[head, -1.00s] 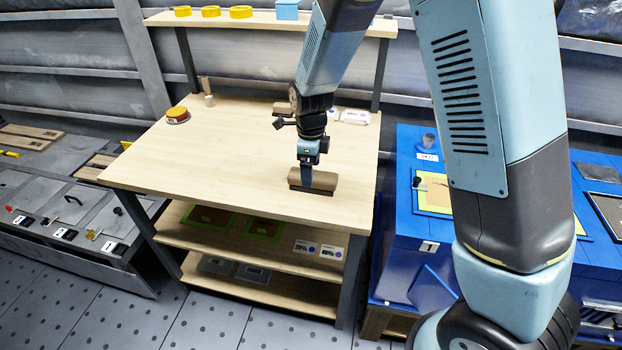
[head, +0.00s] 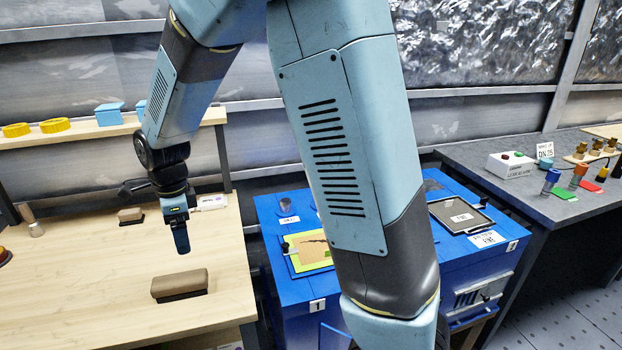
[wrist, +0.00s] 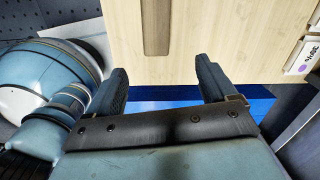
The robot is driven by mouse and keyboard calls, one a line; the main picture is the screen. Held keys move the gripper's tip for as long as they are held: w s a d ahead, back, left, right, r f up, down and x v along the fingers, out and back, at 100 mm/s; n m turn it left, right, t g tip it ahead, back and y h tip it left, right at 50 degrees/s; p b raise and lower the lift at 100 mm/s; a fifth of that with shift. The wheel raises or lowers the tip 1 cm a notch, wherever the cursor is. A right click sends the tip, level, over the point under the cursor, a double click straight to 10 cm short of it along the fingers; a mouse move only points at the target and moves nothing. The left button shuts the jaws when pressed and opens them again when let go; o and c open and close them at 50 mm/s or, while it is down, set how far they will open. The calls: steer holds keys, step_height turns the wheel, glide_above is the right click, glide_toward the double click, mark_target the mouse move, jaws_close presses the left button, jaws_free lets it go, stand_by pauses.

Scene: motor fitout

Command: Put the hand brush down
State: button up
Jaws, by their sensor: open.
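The hand brush (head: 180,284) has a brown wooden top and dark bristles. It lies bristles down on the pale wooden workbench (head: 110,265), near its front right part. In the wrist view the brush's brown top (wrist: 156,25) shows at the upper middle, beyond the fingers. My gripper (head: 182,245) hangs above and behind the brush in the head view, clear of it. In the wrist view my gripper (wrist: 160,85) has its two fingers wide apart with nothing between them.
A second similar brush (head: 131,216) and a white labelled pack (head: 210,202) lie at the bench's back. A blue cabinet (head: 290,290) stands close to the bench's right. A grey table (head: 540,190) with fittings is further right. The bench left of the brush is clear.

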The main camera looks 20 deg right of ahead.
steer(key=s+d+r+n+t, duration=0.2)
steer(key=s+d+r+n, duration=0.4)
steer(key=d+r, duration=0.3)
steer(key=s+d+r+n+t, duration=0.2)
steer(key=s+d+r+n, duration=0.5)
steer(key=d, duration=0.5)
steer(key=s+d+r+n+t, duration=0.1)
steer(key=s+d+r+n, duration=0.1)
steer(key=s+d+n, duration=0.2)
steer(key=s, duration=0.3)
steer(key=shift+s, duration=0.15)
steer(key=shift+c, duration=0.2)
